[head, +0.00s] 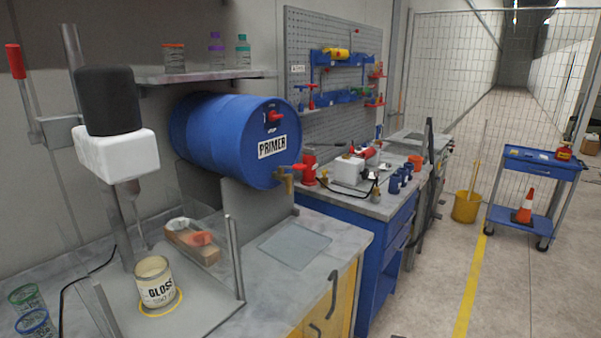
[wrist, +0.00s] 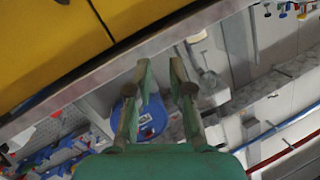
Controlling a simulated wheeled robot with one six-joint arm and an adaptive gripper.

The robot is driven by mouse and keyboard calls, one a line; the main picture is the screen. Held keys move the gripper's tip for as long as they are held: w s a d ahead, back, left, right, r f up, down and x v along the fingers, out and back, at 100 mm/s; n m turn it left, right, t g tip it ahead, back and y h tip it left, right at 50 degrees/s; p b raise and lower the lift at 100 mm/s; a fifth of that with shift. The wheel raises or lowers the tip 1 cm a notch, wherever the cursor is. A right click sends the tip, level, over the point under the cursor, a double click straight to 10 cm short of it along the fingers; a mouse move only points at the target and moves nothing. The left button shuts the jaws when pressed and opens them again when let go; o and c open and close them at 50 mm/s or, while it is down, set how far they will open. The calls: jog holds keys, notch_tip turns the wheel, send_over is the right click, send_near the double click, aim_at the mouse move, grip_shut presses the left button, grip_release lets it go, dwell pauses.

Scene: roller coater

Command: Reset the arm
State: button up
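My gripper (wrist: 161,78) shows in the wrist view as two green fingers. They stand apart with nothing between them, so it is open and empty. The wrist picture is turned over: the yellow cabinet front (wrist: 50,45) fills the upper left and the grey counter edge (wrist: 110,68) runs slantwise behind the fingers. I cannot make out my gripper in the head view.
In the head view, a mixer (head: 115,150) stands over a GLOSS can (head: 154,284) on the left counter. A blue PRIMER drum (head: 225,135) lies behind. A blue trolley (head: 540,165) and yellow bucket (head: 466,207) stand right. The floor (head: 420,285) in front is clear.

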jog(key=s+f+m+t+h, duration=0.4)
jog(key=s+f+m+h, duration=0.45)
jog(key=s+f, duration=0.95)
jog(key=s+d+r+m+t+h, duration=0.1)
jog(key=s+d+r+h, duration=0.15)
jog(key=s, duration=0.75)
jog(key=s+d+r+m+t+h, duration=0.15)
jog(key=s+h, duration=0.25)
jog(key=s, duration=0.6)
jog(key=s+r+n+t, duration=0.1)
jog(key=s+r, duration=0.3)
jog(key=r, duration=0.3)
jog(key=s+d+r+n+t, duration=0.1)
jog(key=s+r, duration=0.4)
jog(key=r, duration=0.2)
jog(key=shift+s+d+r, duration=0.25)
jog(key=shift+r, duration=0.15)
jog(key=shift+a, duration=0.15)
